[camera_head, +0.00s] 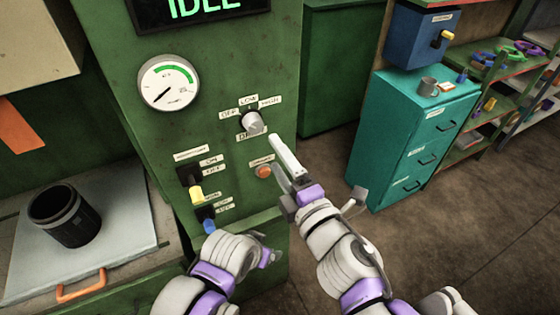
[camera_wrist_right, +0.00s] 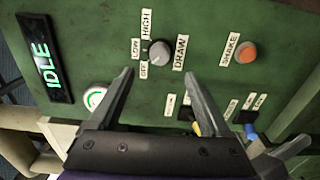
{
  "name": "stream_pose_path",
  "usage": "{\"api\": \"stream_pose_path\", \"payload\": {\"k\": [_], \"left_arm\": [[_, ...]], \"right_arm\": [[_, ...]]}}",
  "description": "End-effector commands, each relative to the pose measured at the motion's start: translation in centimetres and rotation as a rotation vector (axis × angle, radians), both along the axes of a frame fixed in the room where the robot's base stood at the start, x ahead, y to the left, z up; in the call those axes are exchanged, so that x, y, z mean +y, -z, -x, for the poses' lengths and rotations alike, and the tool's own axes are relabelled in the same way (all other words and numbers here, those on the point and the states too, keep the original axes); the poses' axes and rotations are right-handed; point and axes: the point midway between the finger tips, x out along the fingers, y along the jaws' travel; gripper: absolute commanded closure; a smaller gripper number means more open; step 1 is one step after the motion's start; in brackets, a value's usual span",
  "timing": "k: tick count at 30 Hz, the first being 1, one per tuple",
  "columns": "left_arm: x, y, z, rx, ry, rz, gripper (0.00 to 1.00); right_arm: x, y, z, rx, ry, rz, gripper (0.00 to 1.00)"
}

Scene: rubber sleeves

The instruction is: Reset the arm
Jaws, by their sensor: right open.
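My right gripper (camera_head: 276,154) is open and empty in front of the green machine panel (camera_head: 225,90), close to the dial knob and the orange button. In the right wrist view its two fingers (camera_wrist_right: 160,78) are spread, with the knob (camera_wrist_right: 158,52) beyond the gap and the SHAKE button (camera_wrist_right: 246,52) off to the right. My left arm's end (camera_head: 268,257) is low in front of the panel in the head view. Its fingers are too unclear to tell their opening.
The panel carries a gauge (camera_head: 168,83), an IDLE display (camera_head: 200,8), a yellow switch (camera_head: 196,194) and a blue switch (camera_head: 208,214). A black cylinder (camera_head: 64,215) stands on a light tray at left. A teal cabinet (camera_head: 405,130) stands at right; floor between is clear.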

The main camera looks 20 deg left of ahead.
Motion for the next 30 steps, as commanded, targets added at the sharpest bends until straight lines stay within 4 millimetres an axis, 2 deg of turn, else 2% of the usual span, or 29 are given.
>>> {"api": "stream_pose_path", "payload": {"k": [17,20,23,26,27,29,30], "left_arm": [[0.0,0.0,0.0,0.000,0.000,0.000,0.20],[0.0,0.0,0.0,0.000,0.000,0.000,0.20],[0.0,0.0,0.0,0.000,0.000,0.000,0.20],[0.0,0.0,0.0,0.000,0.000,0.000,0.20],[0.0,0.0,0.0,0.000,0.000,0.000,0.20],[0.0,0.0,0.0,0.000,0.000,0.000,0.20],[0.0,0.0,0.0,0.000,0.000,0.000,0.20]], "right_arm": [[-0.3,0.0,0.2,0.001,0.001,-0.001,0.19],[-1.3,0.3,-0.5,0.030,0.038,-0.014,0.19],[-4.5,1.3,-2.4,0.122,0.154,-0.062,0.19],[-10.2,3.6,-4.8,0.282,0.350,-0.153,0.19],[-12.9,4.8,-5.5,0.361,0.442,-0.201,0.19],[-17.0,7.0,-6.0,0.483,0.585,-0.281,0.19],[-19.8,8.5,-6.0,0.567,0.679,-0.338,0.19]]}}
